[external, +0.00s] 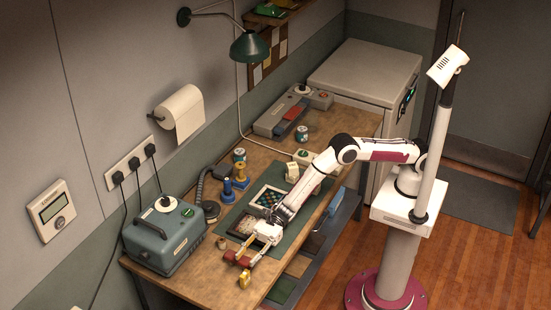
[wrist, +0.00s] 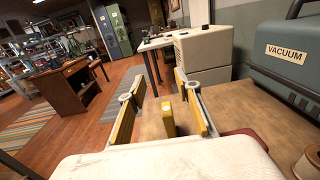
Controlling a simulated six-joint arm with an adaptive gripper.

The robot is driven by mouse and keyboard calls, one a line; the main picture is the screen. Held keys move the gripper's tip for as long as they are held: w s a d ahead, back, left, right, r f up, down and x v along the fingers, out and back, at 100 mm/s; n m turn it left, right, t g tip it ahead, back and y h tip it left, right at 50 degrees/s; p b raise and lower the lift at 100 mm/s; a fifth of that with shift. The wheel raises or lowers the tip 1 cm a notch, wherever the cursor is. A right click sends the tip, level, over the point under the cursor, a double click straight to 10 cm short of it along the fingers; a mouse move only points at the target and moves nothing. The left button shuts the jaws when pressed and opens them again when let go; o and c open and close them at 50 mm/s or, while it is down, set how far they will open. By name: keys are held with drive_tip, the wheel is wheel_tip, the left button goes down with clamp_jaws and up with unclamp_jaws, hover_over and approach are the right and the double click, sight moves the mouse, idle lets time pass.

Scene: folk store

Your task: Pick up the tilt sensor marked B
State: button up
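My gripper (wrist: 162,112) is open, with yellow pads on the inner sides of its two fingers. In the wrist view a small upright yellow block (wrist: 168,118) stands between the fingers, with a gap on each side. No letter B can be read on it, so I cannot tell whether it is the tilt sensor. In the external view my gripper (external: 240,268) is low over the front left end of the workbench (external: 150,262). A small yellow piece (external: 244,279) shows at the fingers; whether it is the block or a finger pad is unclear.
A vacuum unit (external: 164,235) stands left of my gripper, and also shows in the wrist view (wrist: 290,62). A small brown cylinder (external: 221,243) is close by. A blue piece (external: 228,190) and a yellow piece (external: 240,171) stand further back beside the green mat (external: 289,224).

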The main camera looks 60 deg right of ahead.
sight(245, 273)
drive_tip(key=shift+s+f, duration=0.1)
drive_tip(key=shift+s, duration=0.05)
drive_tip(key=shift+f, duration=1.1)
drive_tip(key=shift+a+f, duration=0.25)
drive_tip(key=shift+f, duration=0.95)
drive_tip(key=shift+a+f, duration=0.25)
drive_tip(key=shift+f, duration=0.9)
drive_tip(key=shift+a, duration=1.05)
clamp_jaws()
